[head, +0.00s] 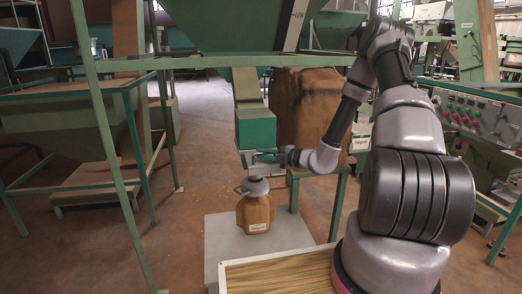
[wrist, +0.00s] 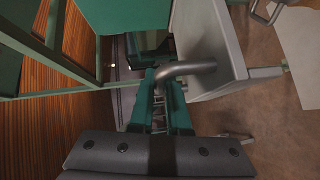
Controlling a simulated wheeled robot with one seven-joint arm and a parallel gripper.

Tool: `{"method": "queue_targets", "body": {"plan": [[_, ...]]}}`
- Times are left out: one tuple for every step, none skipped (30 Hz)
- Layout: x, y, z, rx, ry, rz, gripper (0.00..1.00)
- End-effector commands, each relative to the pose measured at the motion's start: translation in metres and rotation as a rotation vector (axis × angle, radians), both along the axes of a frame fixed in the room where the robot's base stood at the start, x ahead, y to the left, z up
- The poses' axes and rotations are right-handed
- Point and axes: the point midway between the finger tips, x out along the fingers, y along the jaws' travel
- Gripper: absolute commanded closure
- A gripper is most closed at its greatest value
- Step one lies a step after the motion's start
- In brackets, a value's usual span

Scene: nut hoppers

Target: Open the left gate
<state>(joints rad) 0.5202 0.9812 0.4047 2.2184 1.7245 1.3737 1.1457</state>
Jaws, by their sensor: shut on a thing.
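The green hopper (head: 240,25) hangs overhead in the head view, with a teal outlet box (head: 255,130) below it. My gripper (head: 265,156) is at the underside of this box, small and partly hidden. In the wrist view my gripper's teal fingers (wrist: 161,100) are shut on the bent metal handle (wrist: 190,68). The handle joins a pale grey gate plate (wrist: 211,45). How far the gate stands open cannot be told. A brown-filled jug (head: 256,210) with a grey top stands upright below the outlet, apart from my gripper.
The jug stands on a grey platform (head: 218,240), behind a tray of brown strips (head: 280,278). Green frame posts (head: 100,110) stand at left. A brown sack (head: 305,110) is behind my arm, and a control panel (head: 480,115) is at right. Another metal handle (wrist: 265,13) shows in the wrist view.

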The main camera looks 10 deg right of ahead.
Motion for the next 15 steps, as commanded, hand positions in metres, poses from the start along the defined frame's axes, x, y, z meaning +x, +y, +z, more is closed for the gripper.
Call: {"method": "queue_targets", "body": {"plan": [[-0.0027,-0.0006,-0.001,-0.001,0.004,-0.001,1.0],[-0.0031,-0.0007,-0.001,-0.001,0.004,-0.001,1.0],[-0.003,-0.0008,-0.0009,-0.001,0.002,-0.001,1.0],[-0.0029,-0.0008,-0.001,-0.001,0.002,-0.001,1.0],[-0.0027,-0.0008,-0.001,-0.001,0.002,-0.002,1.0],[-0.0026,-0.0008,-0.001,-0.001,0.002,-0.002,1.0],[-0.0026,-0.0008,-0.001,-0.001,0.002,-0.002,1.0],[-0.0025,-0.0008,-0.001,-0.001,0.002,-0.002,1.0],[-0.0024,-0.0008,-0.001,-0.001,0.002,-0.002,1.0],[-0.0024,-0.0008,-0.001,-0.001,0.002,-0.002,0.74],[-0.0023,-0.0008,-0.0009,-0.001,0.002,-0.002,0.62],[-0.0022,-0.0007,-0.0008,-0.001,0.002,-0.002,0.55],[-0.0022,-0.0007,-0.0007,-0.001,0.002,-0.002,0.55],[-0.0021,-0.0006,-0.0007,0.0,0.001,-0.002,0.55],[-0.0021,-0.0005,-0.0006,0.0,0.001,-0.001,0.55]]}}
